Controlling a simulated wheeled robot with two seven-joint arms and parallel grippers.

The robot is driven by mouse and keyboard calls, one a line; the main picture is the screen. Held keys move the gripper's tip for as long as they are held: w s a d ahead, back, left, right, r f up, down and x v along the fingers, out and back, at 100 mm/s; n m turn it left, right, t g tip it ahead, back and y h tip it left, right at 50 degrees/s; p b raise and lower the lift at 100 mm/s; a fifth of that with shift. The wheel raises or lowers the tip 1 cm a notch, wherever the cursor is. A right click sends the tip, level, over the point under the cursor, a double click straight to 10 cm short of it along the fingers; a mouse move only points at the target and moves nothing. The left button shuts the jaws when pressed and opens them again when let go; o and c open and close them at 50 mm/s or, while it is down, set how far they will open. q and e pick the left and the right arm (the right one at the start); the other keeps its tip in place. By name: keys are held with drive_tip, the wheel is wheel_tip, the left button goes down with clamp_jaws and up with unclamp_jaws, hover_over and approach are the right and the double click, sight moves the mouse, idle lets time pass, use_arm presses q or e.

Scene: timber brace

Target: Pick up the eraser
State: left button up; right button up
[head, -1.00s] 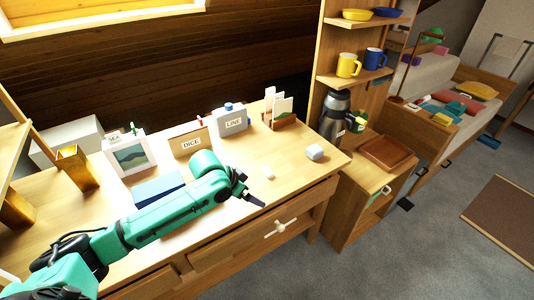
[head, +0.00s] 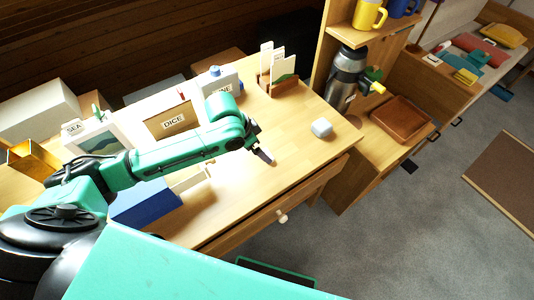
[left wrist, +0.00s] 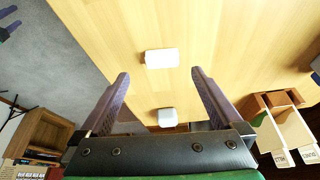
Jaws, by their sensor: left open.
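The eraser, a small white block (left wrist: 162,58), lies on the wooden tabletop in the left wrist view, just beyond my fingertips and roughly centred between them. My right gripper is not in view.
A pale grey block (head: 321,127) sits near the desk's right end. The desktop right of my gripper is mostly clear.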

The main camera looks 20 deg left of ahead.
use_arm(q)
drive_tip(key=x, duration=0.5)
drive_tip(key=shift+w+f+p, duration=0.2)
drive_tip(key=shift+p, duration=0.1)
drive_tip(key=shift+d+f, duration=0.1)
drive_tip(key=shift+f, duration=0.05)
drive_tip(key=shift+w, duration=0.1)
drive_tip(key=shift+c, duration=0.9)
drive_tip(key=c, duration=1.2)
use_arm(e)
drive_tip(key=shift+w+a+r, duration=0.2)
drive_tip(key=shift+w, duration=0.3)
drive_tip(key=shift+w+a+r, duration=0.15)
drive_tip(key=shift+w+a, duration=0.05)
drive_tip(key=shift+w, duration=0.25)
